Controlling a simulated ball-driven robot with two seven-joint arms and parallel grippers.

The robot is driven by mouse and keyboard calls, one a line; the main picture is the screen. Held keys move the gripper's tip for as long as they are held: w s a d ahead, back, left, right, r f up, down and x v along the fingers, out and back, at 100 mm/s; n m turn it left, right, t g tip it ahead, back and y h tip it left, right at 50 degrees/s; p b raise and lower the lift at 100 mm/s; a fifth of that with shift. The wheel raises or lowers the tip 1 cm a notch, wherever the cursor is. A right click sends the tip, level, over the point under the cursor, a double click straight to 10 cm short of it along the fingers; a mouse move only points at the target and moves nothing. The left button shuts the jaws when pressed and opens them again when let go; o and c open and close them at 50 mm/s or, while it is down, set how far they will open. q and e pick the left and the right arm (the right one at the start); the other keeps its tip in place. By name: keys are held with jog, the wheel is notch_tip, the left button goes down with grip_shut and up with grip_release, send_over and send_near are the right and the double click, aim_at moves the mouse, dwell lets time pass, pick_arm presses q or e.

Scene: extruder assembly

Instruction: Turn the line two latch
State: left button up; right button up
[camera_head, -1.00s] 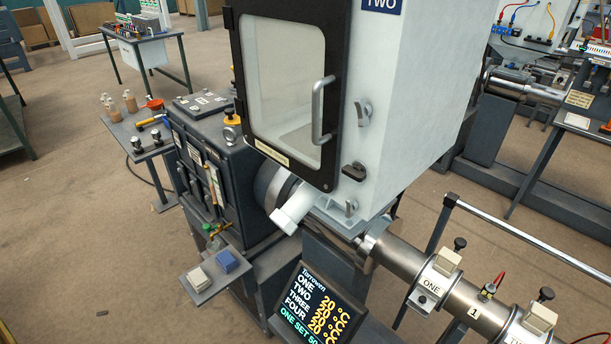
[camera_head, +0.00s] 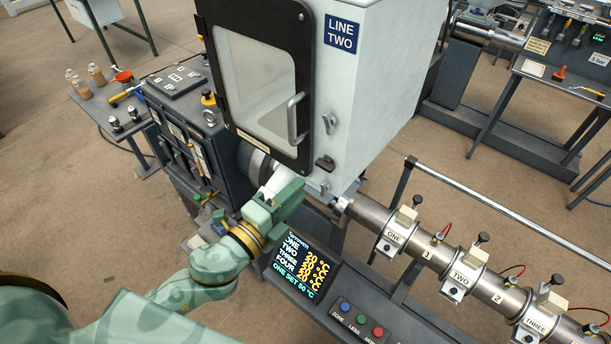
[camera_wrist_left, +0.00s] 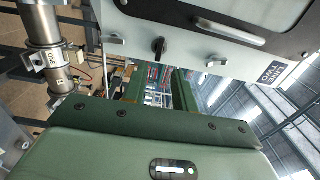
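The line two cabinet (camera_head: 355,95) is a pale box with a dark-framed window door (camera_head: 262,80) and a "LINE TWO" sign. A dark latch (camera_head: 325,162) sits on the pale face beside the door, between two silver clips (camera_head: 330,122). The dark latch also shows in the left wrist view (camera_wrist_left: 159,47), above the gap between the fingers. My left gripper (camera_head: 292,192) is below the cabinet's lower edge, below and left of the latch, apart from it. In the left wrist view its two green fingers (camera_wrist_left: 158,84) are open with nothing between them. My right gripper is not in view.
A white spout (camera_head: 272,182) is close behind my left gripper. A display panel (camera_head: 300,265) stands below it. A steel barrel (camera_head: 430,245) with clamps and a guard rail (camera_head: 500,208) runs to the right. A side table with bottles (camera_head: 97,75) stands at the left.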

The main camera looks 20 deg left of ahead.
aim_at(322, 168)
pick_arm(q)
jog(key=p+x, duration=0.1)
jog(key=x, duration=0.6)
jog(key=shift+w+f, duration=0.1)
jog(key=shift+w, duration=0.05)
grip_shut()
